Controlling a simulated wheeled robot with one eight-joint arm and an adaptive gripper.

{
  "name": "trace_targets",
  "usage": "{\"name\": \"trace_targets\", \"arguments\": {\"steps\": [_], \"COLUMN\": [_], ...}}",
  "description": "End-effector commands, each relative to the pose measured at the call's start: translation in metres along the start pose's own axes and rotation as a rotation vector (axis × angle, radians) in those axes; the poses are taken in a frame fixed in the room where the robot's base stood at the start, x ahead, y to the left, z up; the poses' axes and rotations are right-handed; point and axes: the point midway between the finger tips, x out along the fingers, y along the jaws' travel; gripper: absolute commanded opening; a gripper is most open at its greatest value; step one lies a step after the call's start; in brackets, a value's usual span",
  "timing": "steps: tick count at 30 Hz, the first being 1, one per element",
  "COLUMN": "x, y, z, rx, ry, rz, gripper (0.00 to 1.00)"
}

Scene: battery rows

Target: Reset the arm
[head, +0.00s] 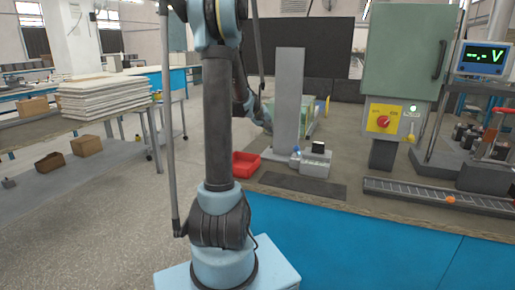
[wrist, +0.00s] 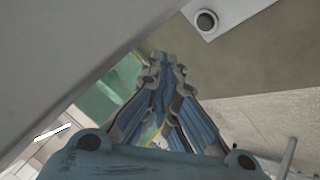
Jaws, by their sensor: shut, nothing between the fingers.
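My gripper (wrist: 163,62) shows in the wrist view with its fingers closed together and nothing between them. In the head view my arm stands upright in front of the bench and folds down behind itself. Its far end (head: 263,120) hangs beside a tall grey upright panel (head: 288,100), partly hidden by my own arm links. I cannot tell from the head view how near it is to the panel. In the wrist view a large pale grey surface fills the upper left, close to the fingers.
The bench (head: 350,235) has a blue front. On it are a red tray (head: 246,163), a dark mat (head: 303,186), a small grey holder (head: 316,162), a green cabinet (head: 403,50) with a red knob, and a slotted rail (head: 430,197). Open floor lies left.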

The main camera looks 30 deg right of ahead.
Motion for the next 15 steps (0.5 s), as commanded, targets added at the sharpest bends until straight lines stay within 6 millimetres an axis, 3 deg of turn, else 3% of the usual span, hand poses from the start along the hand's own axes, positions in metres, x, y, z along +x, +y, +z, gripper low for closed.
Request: {"name": "trace_targets", "arguments": {"steps": [8, 11, 15], "x": [-0.004, -0.017, -0.051], "y": [-0.003, -0.010, -0.031], "z": [0.001, 0.005, 0.018], "rx": [-0.001, -0.005, -0.015], "ry": [0.000, -0.002, -0.012], "rz": [-0.005, -0.022, -0.070], "gripper": [0.00, 0.00, 0.00]}}
